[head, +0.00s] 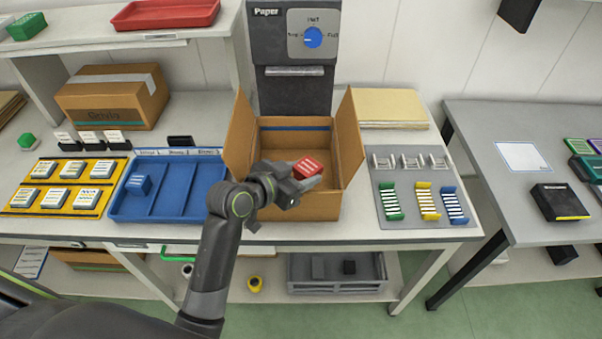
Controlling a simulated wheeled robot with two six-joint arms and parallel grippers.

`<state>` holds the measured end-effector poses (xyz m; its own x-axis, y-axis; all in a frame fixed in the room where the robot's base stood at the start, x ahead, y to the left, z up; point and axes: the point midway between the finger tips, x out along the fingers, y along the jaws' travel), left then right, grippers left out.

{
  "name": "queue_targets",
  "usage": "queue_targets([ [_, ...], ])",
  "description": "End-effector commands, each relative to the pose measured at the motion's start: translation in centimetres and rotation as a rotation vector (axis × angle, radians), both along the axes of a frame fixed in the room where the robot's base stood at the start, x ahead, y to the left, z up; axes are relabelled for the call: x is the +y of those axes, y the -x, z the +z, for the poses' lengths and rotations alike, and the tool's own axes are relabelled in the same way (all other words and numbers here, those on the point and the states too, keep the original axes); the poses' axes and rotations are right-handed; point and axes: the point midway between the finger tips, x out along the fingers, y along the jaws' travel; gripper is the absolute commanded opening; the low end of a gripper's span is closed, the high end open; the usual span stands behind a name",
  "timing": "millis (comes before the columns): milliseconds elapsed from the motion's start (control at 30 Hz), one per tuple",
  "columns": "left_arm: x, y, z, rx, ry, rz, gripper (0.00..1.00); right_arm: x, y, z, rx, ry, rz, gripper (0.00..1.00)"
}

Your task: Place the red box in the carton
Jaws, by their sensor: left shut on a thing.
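The open carton (288,138) stands on the table in the middle of the head view, its side flaps spread outward. The red box (307,167), with white marks on its face, is at my left gripper (306,178), over the front part of the carton opening. My left gripper is shut on the red box, and its fingers hide part of it. I cannot tell how far the box is above the carton floor. My right gripper is not in view.
A blue tray (112,210) with one blue box (138,185) stands left of the carton. A grey mat (407,215) with colored racks lies to the right. A dark paper machine (293,84) stands behind the carton. A closed cardboard box (108,99) sits at back left.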

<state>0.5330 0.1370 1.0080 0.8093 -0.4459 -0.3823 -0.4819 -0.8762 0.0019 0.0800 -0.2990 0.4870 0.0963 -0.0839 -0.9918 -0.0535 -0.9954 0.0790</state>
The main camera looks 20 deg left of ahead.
Motion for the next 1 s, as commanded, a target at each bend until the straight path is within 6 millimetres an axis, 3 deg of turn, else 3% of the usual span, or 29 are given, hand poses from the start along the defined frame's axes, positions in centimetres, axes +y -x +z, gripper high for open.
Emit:
queue_targets([
  [800, 0.0, 0.0, -1.6, -0.002, 0.000, 0.001, 0.22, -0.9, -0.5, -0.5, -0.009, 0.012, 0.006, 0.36],
  [833, 0.0, 0.0, -1.6, -0.002, -0.001, 0.001, 0.49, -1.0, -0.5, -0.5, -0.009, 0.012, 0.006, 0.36],
  [1000, 0.0, 0.0, -1.6, -0.002, -0.001, 0.001, 0.67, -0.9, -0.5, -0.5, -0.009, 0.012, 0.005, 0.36],
])
